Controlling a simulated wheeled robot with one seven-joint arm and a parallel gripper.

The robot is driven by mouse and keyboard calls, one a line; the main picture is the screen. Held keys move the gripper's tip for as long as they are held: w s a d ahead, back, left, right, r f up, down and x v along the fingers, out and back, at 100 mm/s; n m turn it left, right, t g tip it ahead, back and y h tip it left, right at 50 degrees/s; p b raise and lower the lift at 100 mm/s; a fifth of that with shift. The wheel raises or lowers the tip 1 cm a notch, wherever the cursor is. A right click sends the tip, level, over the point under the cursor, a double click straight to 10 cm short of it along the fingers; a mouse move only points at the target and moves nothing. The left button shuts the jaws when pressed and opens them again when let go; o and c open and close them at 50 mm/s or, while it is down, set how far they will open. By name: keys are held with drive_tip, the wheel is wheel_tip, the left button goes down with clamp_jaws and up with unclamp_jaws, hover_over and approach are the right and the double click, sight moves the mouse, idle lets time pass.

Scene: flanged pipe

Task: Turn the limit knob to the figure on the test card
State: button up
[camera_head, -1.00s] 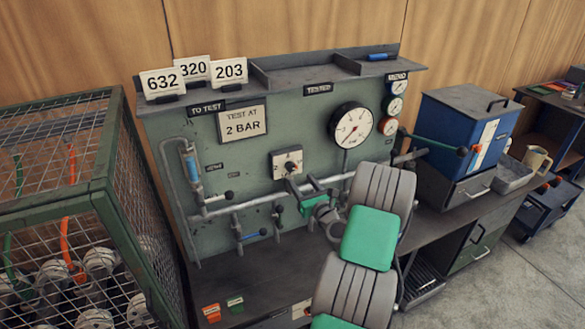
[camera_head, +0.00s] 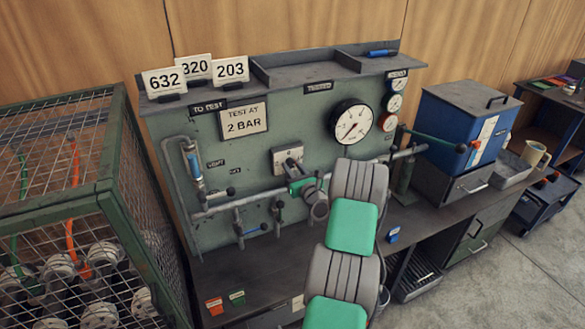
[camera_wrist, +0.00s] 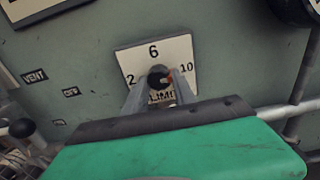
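The test card (camera_head: 243,121) on the green panel reads "TEST AT 2 BAR". The limit knob (camera_wrist: 158,75) is small, dark and round, on a white plate (camera_wrist: 154,52) marked 2 at left, 6 at top and 10 at right. A small orange-red mark shows at the knob's right side. My gripper (camera_wrist: 160,82) is at the plate, its two fingers apart with the knob between their tips; contact is not clear. In the head view my gripper (camera_head: 302,184) covers the knob and the plate's lower part (camera_head: 287,156).
A large pressure gauge (camera_head: 351,122) is right of the plate. Pipes with several valve handles (camera_head: 238,215) run below. Number cards (camera_head: 230,69) stand on the top shelf. A wire cage (camera_head: 75,190) is at left, a blue box (camera_head: 468,125) at right.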

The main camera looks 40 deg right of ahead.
clamp_jaws()
